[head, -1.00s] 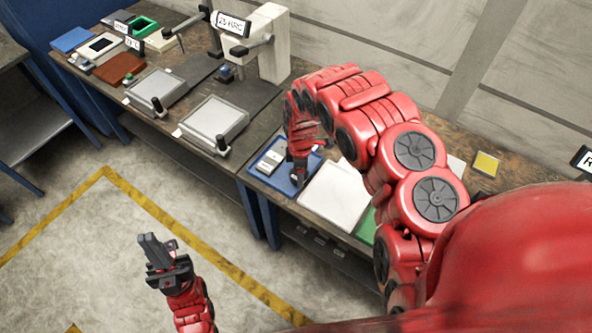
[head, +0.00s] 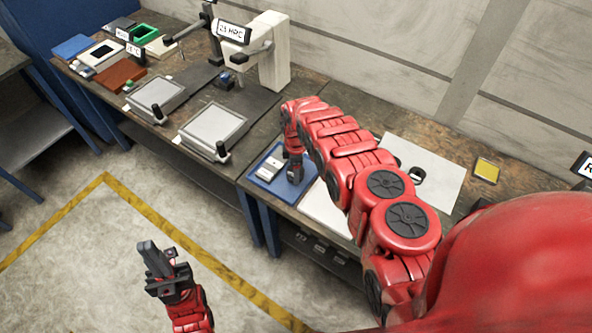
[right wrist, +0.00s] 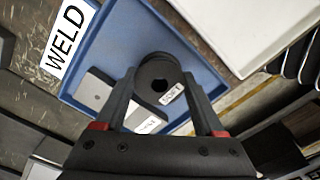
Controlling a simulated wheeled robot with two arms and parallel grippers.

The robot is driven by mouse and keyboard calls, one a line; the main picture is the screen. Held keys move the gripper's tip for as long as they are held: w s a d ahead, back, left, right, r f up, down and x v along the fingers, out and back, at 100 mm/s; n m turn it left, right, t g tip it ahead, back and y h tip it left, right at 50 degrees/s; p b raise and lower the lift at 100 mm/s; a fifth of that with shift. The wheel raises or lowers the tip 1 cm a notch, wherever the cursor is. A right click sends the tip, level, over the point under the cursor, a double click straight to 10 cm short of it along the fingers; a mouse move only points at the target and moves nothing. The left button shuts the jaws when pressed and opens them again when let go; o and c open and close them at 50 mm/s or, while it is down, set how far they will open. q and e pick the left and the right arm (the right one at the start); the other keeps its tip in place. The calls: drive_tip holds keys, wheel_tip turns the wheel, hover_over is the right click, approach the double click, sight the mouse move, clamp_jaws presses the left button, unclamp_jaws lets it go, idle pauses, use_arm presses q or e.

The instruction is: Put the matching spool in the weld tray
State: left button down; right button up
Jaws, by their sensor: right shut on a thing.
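The blue tray (head: 262,178) lies on the bench; a WELD label (right wrist: 68,42) stands beside it in the right wrist view. My right gripper (head: 293,172) is over the tray's right part in the head view. In the right wrist view it (right wrist: 162,100) is shut on a dark round spool (right wrist: 158,72) with a hexagonal hole and a small white tag, too tilted to read surely. I cannot tell if the spool touches the tray floor. My left gripper (head: 165,268) is over the floor, away from the bench.
A white tray (head: 318,206) adjoins the blue one, partly behind my right arm. A white sheet (head: 437,170) with a dark object (head: 417,176) and a yellow square (head: 487,170) lie further right. Pale plates (head: 213,127) and a white machine (head: 272,60) stand to the left.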

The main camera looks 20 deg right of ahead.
drive_tip(key=shift+f, duration=0.6)
drive_tip(key=shift+f, duration=0.1)
drive_tip(key=o, duration=1.1)
drive_tip(key=shift+f, duration=0.1)
drive_tip(key=shift+c, duration=0.2)
drive_tip(key=o, duration=0.4)
drive_tip(key=shift+o, duration=0.2)
